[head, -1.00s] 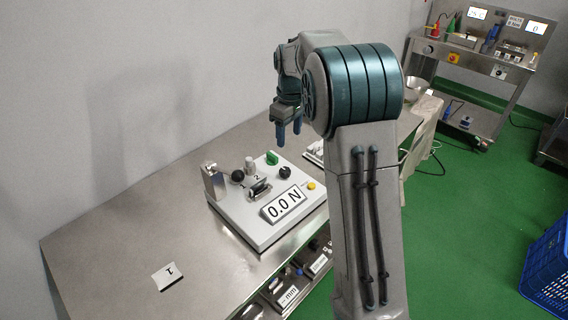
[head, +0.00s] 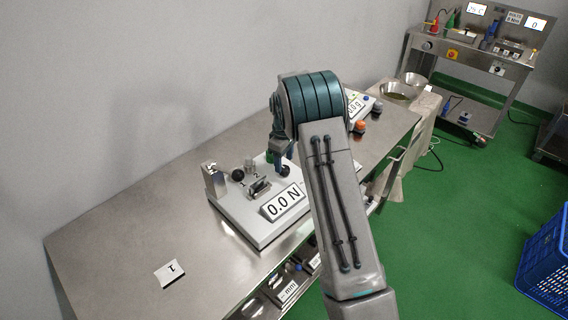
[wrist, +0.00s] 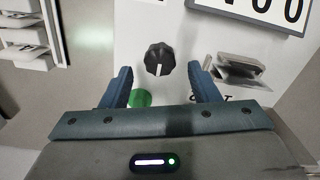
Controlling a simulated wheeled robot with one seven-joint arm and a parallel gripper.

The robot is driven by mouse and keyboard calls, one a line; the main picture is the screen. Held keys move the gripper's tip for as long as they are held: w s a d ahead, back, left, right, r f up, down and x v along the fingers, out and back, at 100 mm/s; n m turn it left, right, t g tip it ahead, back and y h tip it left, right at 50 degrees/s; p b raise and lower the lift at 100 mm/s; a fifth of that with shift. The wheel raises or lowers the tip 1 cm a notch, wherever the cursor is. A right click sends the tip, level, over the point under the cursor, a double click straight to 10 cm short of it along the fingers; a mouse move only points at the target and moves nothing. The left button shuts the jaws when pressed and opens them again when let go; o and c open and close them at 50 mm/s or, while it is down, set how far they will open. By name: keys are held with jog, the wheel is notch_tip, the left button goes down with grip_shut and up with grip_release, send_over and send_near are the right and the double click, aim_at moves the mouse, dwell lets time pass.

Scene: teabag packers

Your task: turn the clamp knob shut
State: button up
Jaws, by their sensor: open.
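The test device (head: 232,222) stands on the steel table and its display reads 0.0 N. A round black knob (head: 285,171) sits on its top near the far right side. In the wrist view this black knob (wrist: 158,57) has a white pointer line toward the picture's bottom. A green knob (wrist: 140,98) shows beside it, partly hidden by my gripper. I cannot tell from labels which knob works the clamp. My gripper (wrist: 160,70) is open and empty. Its fingers are spread to either side of the black knob in the picture, with no visible contact.
A metal jaw piece (wrist: 240,72) lies right of my right finger in the wrist view. A black ball handle (head: 238,175) and an upright metal block (head: 213,180) are on the device's left. A card marked 1 (head: 169,273) lies on clear table.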

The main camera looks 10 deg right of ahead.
aim_at(284, 170)
jog(key=shift+f, duration=1.4)
jog(key=c, duration=1)
